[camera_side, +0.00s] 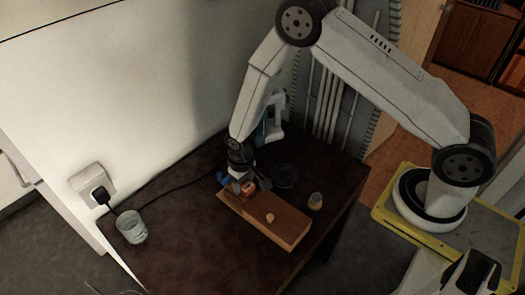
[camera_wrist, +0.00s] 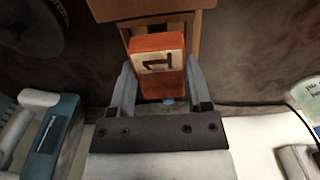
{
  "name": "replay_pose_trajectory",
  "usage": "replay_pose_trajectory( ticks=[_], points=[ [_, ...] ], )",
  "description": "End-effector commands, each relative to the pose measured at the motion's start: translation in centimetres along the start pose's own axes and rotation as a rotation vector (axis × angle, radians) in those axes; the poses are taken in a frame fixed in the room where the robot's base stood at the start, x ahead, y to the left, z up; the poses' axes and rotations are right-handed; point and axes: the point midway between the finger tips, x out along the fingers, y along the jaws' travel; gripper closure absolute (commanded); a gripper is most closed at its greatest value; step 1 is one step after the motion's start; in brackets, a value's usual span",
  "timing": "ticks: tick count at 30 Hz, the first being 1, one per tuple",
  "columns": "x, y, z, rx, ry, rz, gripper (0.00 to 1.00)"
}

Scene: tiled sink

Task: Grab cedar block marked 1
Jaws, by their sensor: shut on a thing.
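The cedar block marked 1 (camera_wrist: 158,66) is orange-red with a pale label and a dark "1" on its top in the wrist view. My gripper (camera_wrist: 160,88) has a finger on each side of it and is shut on it. In the side view the block (camera_side: 248,187) shows small at the end of my gripper (camera_side: 241,185), over the left end of a wooden board (camera_side: 270,220). I cannot tell whether the block touches the board. A small blue thing (camera_side: 224,181) shows beside the gripper, partly hidden.
A dark cable (camera_side: 165,195) runs to a wall socket (camera_side: 93,185). The front of the dark table (camera_side: 210,250) is clear.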

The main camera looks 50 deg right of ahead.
Motion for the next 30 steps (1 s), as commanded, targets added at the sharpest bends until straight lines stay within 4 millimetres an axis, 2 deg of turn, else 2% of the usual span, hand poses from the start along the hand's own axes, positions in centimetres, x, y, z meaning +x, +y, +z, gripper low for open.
replay_pose_trajectory(
  ticks=[3, 17, 30],
  points=[
    [-1.5, 0.0, 0.0, 0.000, 0.003, -0.001, 0.94],
    [-7.0, 0.7, 4.7, 0.000, 0.003, -0.001, 0.94],
    [-10.1, 1.7, 11.2, -0.001, 0.001, 0.000, 0.94]
  ],
)
